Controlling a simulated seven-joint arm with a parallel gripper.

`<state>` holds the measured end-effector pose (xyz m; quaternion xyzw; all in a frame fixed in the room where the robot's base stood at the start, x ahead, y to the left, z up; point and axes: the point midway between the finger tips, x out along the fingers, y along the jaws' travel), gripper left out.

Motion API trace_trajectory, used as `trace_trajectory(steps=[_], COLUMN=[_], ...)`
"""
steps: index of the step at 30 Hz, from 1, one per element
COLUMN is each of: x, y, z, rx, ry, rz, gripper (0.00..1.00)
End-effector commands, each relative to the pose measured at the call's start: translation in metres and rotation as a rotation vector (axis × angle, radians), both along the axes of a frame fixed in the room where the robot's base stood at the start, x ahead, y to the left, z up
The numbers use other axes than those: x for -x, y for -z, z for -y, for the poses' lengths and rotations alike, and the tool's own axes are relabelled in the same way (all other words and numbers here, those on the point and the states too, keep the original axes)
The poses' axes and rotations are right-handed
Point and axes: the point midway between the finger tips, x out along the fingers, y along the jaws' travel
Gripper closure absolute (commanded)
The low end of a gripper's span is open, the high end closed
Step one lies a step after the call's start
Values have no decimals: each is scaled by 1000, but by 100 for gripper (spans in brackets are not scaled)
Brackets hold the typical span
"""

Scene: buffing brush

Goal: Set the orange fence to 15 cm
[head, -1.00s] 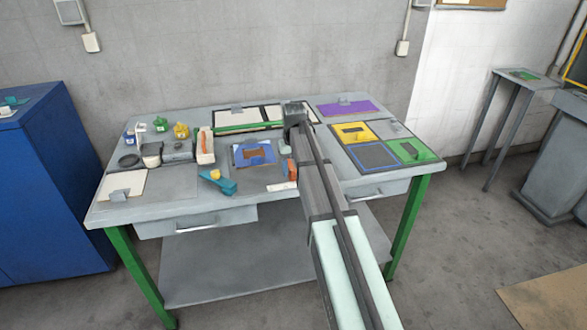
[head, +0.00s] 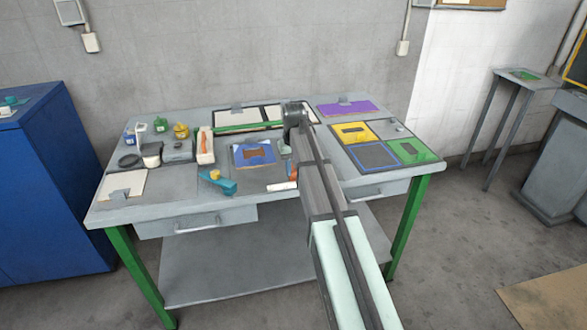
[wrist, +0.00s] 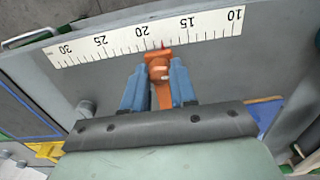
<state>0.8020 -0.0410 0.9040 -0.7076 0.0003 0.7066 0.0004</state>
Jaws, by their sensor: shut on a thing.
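The orange fence (wrist: 159,66) sits at the edge of a white ruler scale (wrist: 104,44) in the wrist view. Its red pointer is between the 15 and 20 marks, at roughly 18. Numbers fall toward the right, from 30 to 10. My gripper (wrist: 158,84) is shut on the fence, with a blue finger on each side. In the head view the fence (head: 292,171) is small and partly hidden by my arm. A short white strip (head: 283,186) lies beside it. The numbers are too small to read there.
A blue panel with a brown shape (head: 240,155) lies left of my arm. A teal tool (head: 221,186) is near the front edge. Yellow (head: 370,130) and green (head: 425,150) panels lie to the right. Several small containers stand at the back left.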

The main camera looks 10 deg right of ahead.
Motion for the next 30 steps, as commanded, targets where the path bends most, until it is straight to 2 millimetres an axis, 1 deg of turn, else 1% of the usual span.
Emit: trace_trajectory(steps=[5, 8, 15, 23, 24, 30], x=[0, 0, 0, 0, 0, 0], y=[0, 0, 0, 0, 0, 0], z=[0, -4, -29, -31, -31, -30], rx=[0, 0, 0, 0, 0, 0], ry=[0, -1, -3, -2, -2, -1], rz=[0, 0, -2, -2, -2, -2], gripper=[100, 100, 100, 100, 71, 52])
